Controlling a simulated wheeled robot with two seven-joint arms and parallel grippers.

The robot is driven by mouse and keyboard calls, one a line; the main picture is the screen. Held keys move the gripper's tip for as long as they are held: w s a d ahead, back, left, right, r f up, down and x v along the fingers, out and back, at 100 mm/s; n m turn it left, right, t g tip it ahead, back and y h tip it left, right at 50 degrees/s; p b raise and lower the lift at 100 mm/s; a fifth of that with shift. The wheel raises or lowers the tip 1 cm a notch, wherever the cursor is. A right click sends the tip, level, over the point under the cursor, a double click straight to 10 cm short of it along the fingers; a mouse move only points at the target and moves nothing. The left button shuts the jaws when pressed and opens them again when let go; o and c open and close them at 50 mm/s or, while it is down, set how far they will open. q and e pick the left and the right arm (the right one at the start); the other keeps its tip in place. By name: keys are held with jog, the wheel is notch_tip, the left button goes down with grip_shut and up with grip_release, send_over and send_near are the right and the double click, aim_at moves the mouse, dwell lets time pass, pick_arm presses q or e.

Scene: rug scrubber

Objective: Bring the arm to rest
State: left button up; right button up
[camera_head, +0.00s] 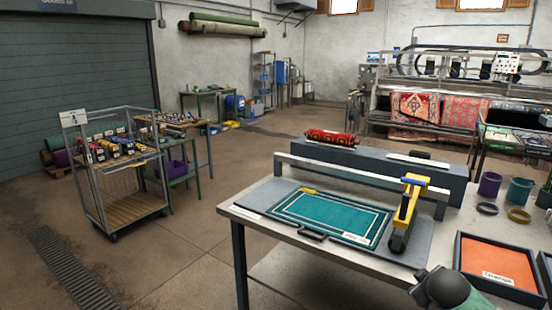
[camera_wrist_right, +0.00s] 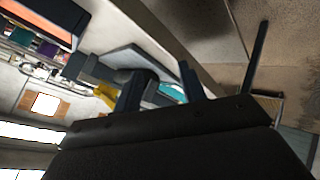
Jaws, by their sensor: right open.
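My right gripper (camera_wrist_right: 222,72) shows in the right wrist view with its dark fingers spread apart and nothing between them. The picture there is strongly tilted, with the table edge and floor beyond the fingers. In the head view, a grey and dark green rounded part of my right arm (camera_head: 440,288) is at the bottom right, by the front edge of the table; the fingers are not visible there. My left gripper is in neither view. A yellow scrubber with a blue top (camera_head: 405,212) stands upright at the right of a teal rug (camera_head: 330,215), apart from my arm.
The grey worktable (camera_head: 262,228) carries a rail, an orange-bottomed tray (camera_head: 497,268), a purple cup (camera_head: 489,185), a teal cup (camera_head: 519,191) and two rings. Floor between cart and table is clear.

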jog(key=s+a+f+m+g+y, duration=0.1)
jog(key=s+a+f+g, duration=0.1)
jog(key=s+a+f, duration=0.6)
jog(key=s+a+f+m+g+y, duration=0.1)
jog(key=s+a+f+g, duration=0.2)
jog(key=s, duration=1.4)
jog(key=s+a+f+m+g+y, duration=0.1)
jog(key=s+a+f+m+g, duration=0.1)
jog(key=s+a+f, duration=1)
jog(key=shift+s+a+f+g+y, duration=0.35)
jog(key=shift+s+a, duration=0.45)
jog(key=shift+a, duration=0.3)
